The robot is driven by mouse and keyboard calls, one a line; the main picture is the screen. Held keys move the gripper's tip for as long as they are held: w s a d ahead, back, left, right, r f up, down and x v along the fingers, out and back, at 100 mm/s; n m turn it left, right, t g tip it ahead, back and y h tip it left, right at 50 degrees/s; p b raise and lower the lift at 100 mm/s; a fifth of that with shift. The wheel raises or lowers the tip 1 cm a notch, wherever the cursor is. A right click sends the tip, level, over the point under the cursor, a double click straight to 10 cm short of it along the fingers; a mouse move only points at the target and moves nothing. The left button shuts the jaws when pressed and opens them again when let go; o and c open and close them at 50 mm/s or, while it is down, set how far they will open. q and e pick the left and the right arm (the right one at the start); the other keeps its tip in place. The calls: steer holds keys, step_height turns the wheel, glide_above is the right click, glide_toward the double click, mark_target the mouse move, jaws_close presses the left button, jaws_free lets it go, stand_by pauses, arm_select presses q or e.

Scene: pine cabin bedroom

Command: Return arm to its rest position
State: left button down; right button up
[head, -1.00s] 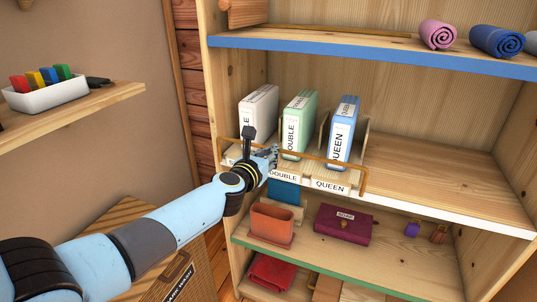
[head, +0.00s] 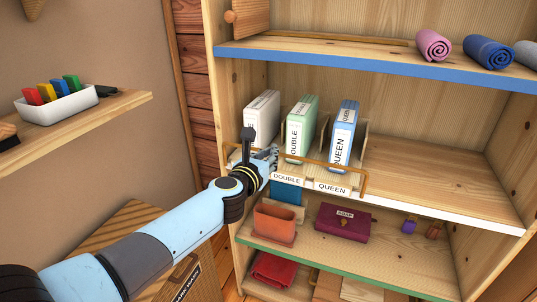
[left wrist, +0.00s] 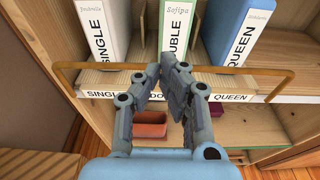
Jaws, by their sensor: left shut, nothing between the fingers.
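My left gripper (head: 268,155) is shut and empty in front of the middle shelf, near the left end of a wooden rail. In the left wrist view its fingers (left wrist: 165,65) are together in front of the green box. My left arm (head: 170,232) reaches in from the lower left. Behind the rail (head: 318,165) stand a white box (head: 264,108), a green box (head: 301,128) labelled DOUBLE and a blue box (head: 343,135) labelled QUEEN, each upright. The white box is labelled SINGLE in the left wrist view (left wrist: 98,30). My right gripper is not in view.
Below are a terracotta pot (head: 274,224), a maroon box (head: 343,221) and a red cloth (head: 273,268). Rolled towels (head: 433,46) lie on the top shelf. A wall shelf (head: 112,107) at left holds a white tray (head: 58,106). The middle shelf's right side is clear.

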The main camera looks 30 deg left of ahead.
arm_select(q)
steer(key=s+d+f+m+g+h+b, duration=0.15)
steer(key=s+f+m+b, duration=0.25)
steer(key=s+f, duration=0.6)
steer(key=s+d+f+m+g+b, duration=0.15)
steer(key=s+f+m+b, duration=0.3)
steer(key=f, duration=1.05)
steer(key=s+f+m+g+h+b, duration=0.1)
steer(key=s+f+m+g+b, duration=0.3)
steer(key=s+f, duration=0.65)
steer(key=s+f+m+g+b, duration=0.1)
steer(key=s+f+m+g, duration=0.1)
steer(key=s+f+m, duration=0.4)
steer(key=s+f+m+g+b, duration=0.1)
steer(key=s+f+m+g, duration=0.2)
steer(key=s+f+m, duration=0.4)
steer(key=s+d+f+m+g+b, duration=0.1)
steer(key=s+f+m+g+b, duration=0.1)
steer(key=s+f+m, duration=0.5)
steer(key=s+m+g, duration=0.1)
steer(key=s+m, duration=0.5)
steer(key=s, duration=0.4)
steer(key=shift+s+f, duration=0.25)
steer(key=shift+s, duration=0.1)
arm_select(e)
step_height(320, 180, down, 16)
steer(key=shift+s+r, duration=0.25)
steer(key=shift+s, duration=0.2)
arm_select(q)
steer(key=shift+d, duration=0.1)
